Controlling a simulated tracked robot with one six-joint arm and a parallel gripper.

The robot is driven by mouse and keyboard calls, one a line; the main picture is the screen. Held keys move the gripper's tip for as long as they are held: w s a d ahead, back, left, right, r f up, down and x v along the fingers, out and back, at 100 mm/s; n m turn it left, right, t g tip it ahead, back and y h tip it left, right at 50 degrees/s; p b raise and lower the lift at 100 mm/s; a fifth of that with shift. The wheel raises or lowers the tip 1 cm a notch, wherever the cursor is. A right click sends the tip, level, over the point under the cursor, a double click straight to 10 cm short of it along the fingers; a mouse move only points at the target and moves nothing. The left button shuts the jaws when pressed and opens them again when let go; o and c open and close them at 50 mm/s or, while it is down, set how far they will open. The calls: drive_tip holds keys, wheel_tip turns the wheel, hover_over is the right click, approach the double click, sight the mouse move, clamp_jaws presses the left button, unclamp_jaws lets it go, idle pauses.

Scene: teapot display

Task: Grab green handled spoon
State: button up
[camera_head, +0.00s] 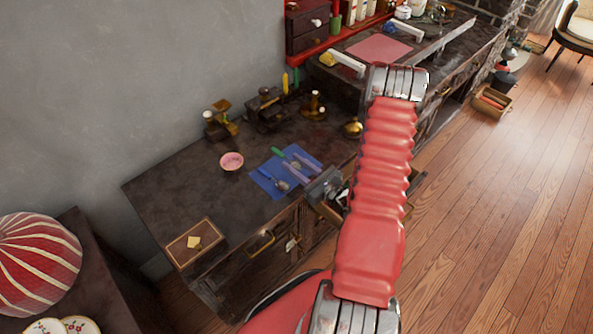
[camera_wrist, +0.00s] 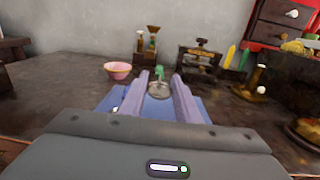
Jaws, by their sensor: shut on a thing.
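The green handled spoon (camera_wrist: 159,89) lies on a blue cloth (camera_head: 265,183), its metal bowl toward me and its green handle (camera_head: 277,152) pointing away. My gripper (camera_wrist: 160,78) has its two purple fingers on either side of the spoon, closed on it near the bowl. In the head view my gripper (camera_head: 289,161) reaches over the cloth from the right, low at the cloth. Whether the spoon is clear of the cloth cannot be told. Another metal spoon (camera_head: 282,185) lies on the cloth nearer the table's front edge.
A pink bowl (camera_head: 231,161) stands left of the cloth. Brass scales and dark devices (camera_head: 267,108) stand along the wall behind. A wooden box (camera_head: 194,243) sits at the table's near left end. An open drawer (camera_head: 330,210) juts out below the gripper.

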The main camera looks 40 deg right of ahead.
drive_tip(key=shift+r, duration=2.1)
